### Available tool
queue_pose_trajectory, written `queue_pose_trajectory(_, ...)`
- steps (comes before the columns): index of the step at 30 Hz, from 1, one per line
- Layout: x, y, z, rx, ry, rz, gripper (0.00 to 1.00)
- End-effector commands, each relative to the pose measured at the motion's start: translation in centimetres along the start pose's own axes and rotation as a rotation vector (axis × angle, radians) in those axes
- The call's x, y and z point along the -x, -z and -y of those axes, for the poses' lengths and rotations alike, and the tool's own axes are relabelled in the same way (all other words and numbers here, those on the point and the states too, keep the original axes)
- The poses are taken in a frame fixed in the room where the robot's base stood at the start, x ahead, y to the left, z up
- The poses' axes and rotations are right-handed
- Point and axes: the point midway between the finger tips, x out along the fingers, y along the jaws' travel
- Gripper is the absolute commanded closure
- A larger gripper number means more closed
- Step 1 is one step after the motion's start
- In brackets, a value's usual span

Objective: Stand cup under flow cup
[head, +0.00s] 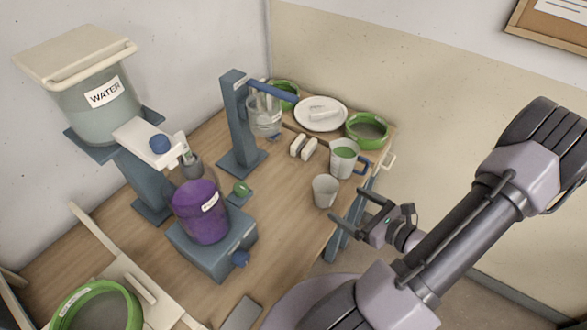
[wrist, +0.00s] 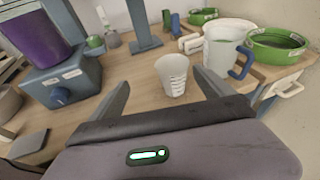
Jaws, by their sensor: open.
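A small pale tapered cup (head: 325,190) stands upright on the wooden table near its right edge. In the wrist view the cup (wrist: 173,75) has markings on its side and stands just beyond my finger tips. My gripper (head: 348,206) is open and empty, pointing at the cup from the right, with no visible contact. In the wrist view my gripper's fingers (wrist: 163,86) lie either side of the cup's line. A clear vessel (head: 266,122), probably the flow cup, hangs on a blue-grey stand (head: 236,125) farther back. Its outlet is not clear to see.
A jug with green liquid and a blue handle (head: 344,158) stands just behind the cup. Green-rimmed bowls (head: 368,130), a white plate (head: 320,127), a purple container on a mixer (head: 201,210) and a water tank (head: 98,100) surround it. Bare table lies left of the cup.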

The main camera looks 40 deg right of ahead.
Motion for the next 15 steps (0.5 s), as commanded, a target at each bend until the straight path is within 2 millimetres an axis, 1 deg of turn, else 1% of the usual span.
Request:
queue_pose_trajectory(1,0.7,1.6,0.7,-0.049,0.06,0.004,0.09)
queue_pose_trajectory(3,1.1,2.7,1.3,-0.084,0.109,0.007,0.09)
queue_pose_trajectory(5,0.7,3.0,1.6,-0.093,0.121,0.008,0.09)
queue_pose_trajectory(15,-7.0,3.1,2.2,-0.089,0.114,0.007,0.09)
